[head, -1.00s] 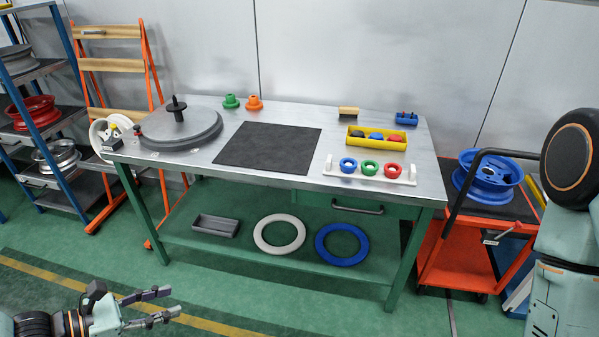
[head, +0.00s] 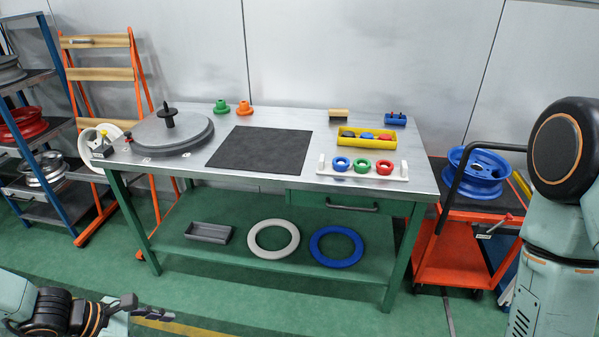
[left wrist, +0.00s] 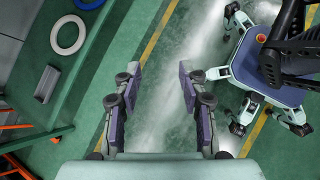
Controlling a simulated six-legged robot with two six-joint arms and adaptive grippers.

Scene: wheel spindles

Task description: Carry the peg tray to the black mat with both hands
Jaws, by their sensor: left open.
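The white peg tray (head: 345,176) sits on the right front part of the workbench in the head view, with an upright end piece at each side. Blue, green and red rings (head: 363,166) stand in a row on it. The black mat (head: 258,148) lies flat on the bench, left of the tray and apart from it. My left gripper (head: 146,308) is low at the bottom left of the head view, away from the bench. In the left wrist view its fingers (left wrist: 153,90) are spread with only floor between them. My right gripper is out of view.
The grey turntable (head: 172,132) is left of the mat. A yellow bin (head: 350,142) stands just behind the tray. The bench's lower shelf (head: 215,252) holds a grey box and two rings. An orange cart (head: 452,258) stands right of the bench. Floor in front is clear.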

